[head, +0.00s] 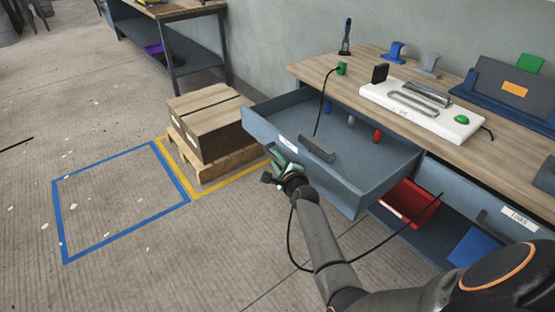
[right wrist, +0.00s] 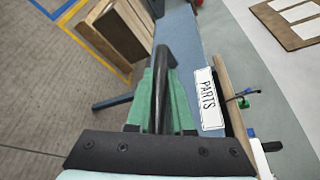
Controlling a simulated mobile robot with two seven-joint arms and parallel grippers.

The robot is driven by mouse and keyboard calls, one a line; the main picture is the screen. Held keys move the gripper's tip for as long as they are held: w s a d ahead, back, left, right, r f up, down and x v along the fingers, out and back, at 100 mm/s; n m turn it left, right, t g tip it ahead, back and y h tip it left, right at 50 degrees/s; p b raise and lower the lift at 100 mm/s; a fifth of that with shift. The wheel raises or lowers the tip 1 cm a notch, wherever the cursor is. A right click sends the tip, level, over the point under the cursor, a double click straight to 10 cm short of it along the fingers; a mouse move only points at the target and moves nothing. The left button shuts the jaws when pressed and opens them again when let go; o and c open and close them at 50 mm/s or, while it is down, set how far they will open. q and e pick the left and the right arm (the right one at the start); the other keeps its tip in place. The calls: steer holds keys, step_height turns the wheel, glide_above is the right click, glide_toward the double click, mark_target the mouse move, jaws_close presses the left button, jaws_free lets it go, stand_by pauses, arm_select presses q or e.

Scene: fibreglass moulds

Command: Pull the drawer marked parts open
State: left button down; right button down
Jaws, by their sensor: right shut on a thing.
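The parts drawer (head: 395,165) stands pulled out from the workbench, its inside showing in the head view. Its white label (right wrist: 208,98) reads PARTS in the right wrist view. My right gripper (head: 284,172) is at the outside of the drawer front. In the right wrist view its green fingers are shut around the dark bar handle (right wrist: 161,80), beside the label. The hand hides part of the handle in the head view. My left gripper is not in view.
A second labelled drawer front (head: 500,222) is to the right. A red bin (head: 408,200) lies below. Cardboard boxes (head: 210,120) stand on a pallet (head: 215,165) left of the drawer. A black cable hangs near my right arm. The floor inside the blue tape (head: 115,200) is clear.

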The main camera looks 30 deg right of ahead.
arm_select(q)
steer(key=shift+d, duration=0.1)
arm_select(e)
steer(key=c, duration=0.8)
jaws_free()
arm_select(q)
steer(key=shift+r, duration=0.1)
arm_select(e)
steer(key=shift+s+r+p, duration=0.1)
steer(key=shift+s+p, duration=0.15)
steer(key=shift+p, duration=0.1)
arm_select(q)
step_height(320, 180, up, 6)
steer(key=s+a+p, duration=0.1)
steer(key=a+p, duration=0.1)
steer(key=p, duration=0.5)
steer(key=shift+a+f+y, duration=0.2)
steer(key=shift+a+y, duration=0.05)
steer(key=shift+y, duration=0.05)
arm_select(e)
steer(key=v, duration=1.2)
